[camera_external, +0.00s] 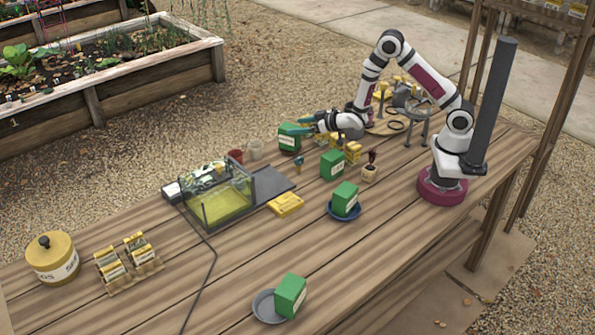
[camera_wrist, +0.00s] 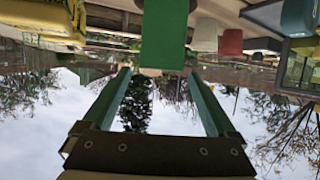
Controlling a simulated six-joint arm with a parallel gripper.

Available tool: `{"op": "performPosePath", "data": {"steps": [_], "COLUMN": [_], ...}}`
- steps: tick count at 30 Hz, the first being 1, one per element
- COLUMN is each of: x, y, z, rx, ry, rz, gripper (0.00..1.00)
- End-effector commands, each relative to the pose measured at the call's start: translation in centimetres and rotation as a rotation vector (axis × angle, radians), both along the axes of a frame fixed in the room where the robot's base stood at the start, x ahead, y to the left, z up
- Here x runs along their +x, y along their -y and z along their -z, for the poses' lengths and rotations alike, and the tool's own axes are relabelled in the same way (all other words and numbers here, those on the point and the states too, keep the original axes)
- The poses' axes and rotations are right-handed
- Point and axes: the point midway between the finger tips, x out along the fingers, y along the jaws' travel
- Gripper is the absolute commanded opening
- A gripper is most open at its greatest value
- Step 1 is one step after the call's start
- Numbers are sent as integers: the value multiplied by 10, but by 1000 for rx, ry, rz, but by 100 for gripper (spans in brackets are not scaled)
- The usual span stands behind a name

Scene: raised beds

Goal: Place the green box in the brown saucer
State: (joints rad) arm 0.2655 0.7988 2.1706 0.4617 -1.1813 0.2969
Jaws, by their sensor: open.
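Several green boxes stand on the table. One green box (camera_external: 287,140) is at the far side, right at the tips of my gripper (camera_external: 306,124). In the wrist view the picture is upside down, and a green box (camera_wrist: 165,35) is straight ahead, lined up between the two fingers of my open gripper (camera_wrist: 158,76). I cannot tell whether the fingers reach around it. Another green box (camera_external: 331,166) stands nearer. A third (camera_external: 345,195) is in a blue saucer (camera_external: 334,212). One more is at a grey saucer (camera_external: 265,307). A brownish flat round shape (camera_external: 384,129) lies behind my arm; I cannot tell if it is the brown saucer.
A red pot (camera_external: 236,156) and a pale pot (camera_external: 255,150) stand left of the far box. A clear-sided case (camera_external: 225,205), a yellow packet (camera_external: 286,204), a small potted plant (camera_external: 370,173) and a yellow tin (camera_external: 52,258) also stand there. The front right tabletop is clear.

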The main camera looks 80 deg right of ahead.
Motion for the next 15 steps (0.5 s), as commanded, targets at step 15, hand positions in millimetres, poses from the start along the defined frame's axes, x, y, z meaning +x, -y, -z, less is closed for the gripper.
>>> {"op": "performPosePath", "data": {"steps": [15], "x": [-37], "y": [-24], "z": [-26], "rx": [67], "ry": [-44], "rz": [3], "gripper": [92]}}
